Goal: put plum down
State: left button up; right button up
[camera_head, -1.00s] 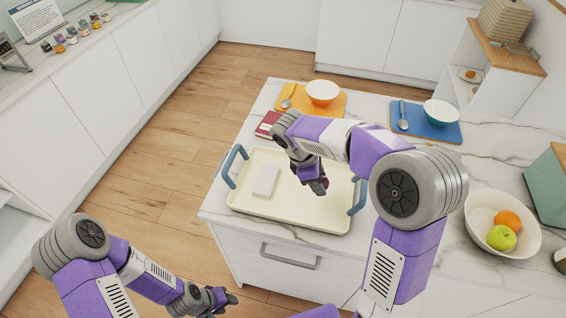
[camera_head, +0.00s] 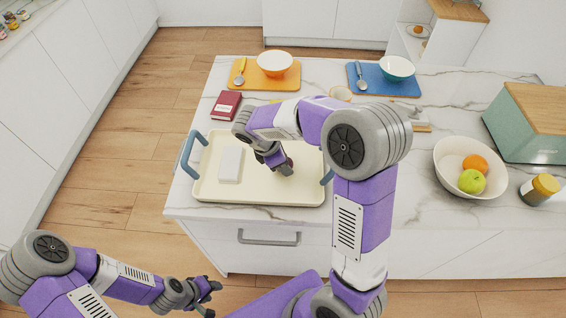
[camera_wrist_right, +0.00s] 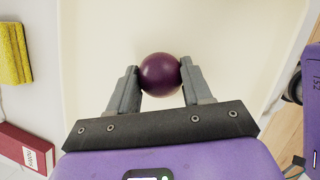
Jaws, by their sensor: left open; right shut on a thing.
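The plum (camera_wrist_right: 160,74) is a dark purple ball between the two fingertips of my right gripper (camera_wrist_right: 160,78) in the right wrist view. My right gripper (camera_head: 283,168) is shut on it over the cream tray (camera_head: 215,193), toward the tray's right half. In the head view the plum is mostly hidden by the gripper. Whether it touches the tray floor, I cannot tell. My left gripper (camera_head: 209,291) is open and empty, low over the floor in front of the counter.
A white block (camera_head: 230,164) lies in the tray's left half. A red book (camera_head: 226,104) lies behind the tray. A white bowl (camera_head: 446,167) with an orange and a green apple stands at right. A yellow sponge (camera_wrist_right: 12,55) shows in the right wrist view.

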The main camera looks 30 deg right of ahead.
jog(key=shift+r, duration=0.1)
jog(key=o, duration=0.6)
jog(key=shift+f, duration=0.2)
jog(key=o, duration=0.4)
jog(key=shift+o, duration=0.2)
jog(key=shift+r, duration=0.25)
jog(key=p+v, duration=0.3)
jog(key=v, duration=0.9)
